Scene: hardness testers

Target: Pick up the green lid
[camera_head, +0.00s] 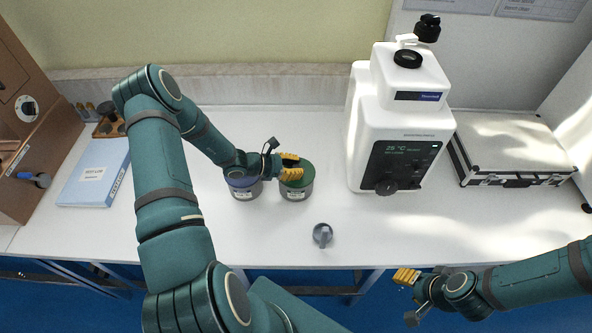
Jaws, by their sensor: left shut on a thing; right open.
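The green lid (301,171) is on top of a grey labelled jar (296,193) near the middle of the table. My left gripper (291,176) reaches in from the left with its yellow fingers at the lid, shut on it. The fingers cover part of the lid's left side. I cannot tell whether the lid is lifted off the jar. My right gripper (406,277) is open and empty, off the table's front edge at the lower right.
A blue-lidded jar (243,190) stands just left, partly under my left wrist. A small grey object (322,235) stands in front. A white tester (401,130) and a silver case (510,150) are on the right. A blue book (93,172) lies left. The table's front is mostly clear.

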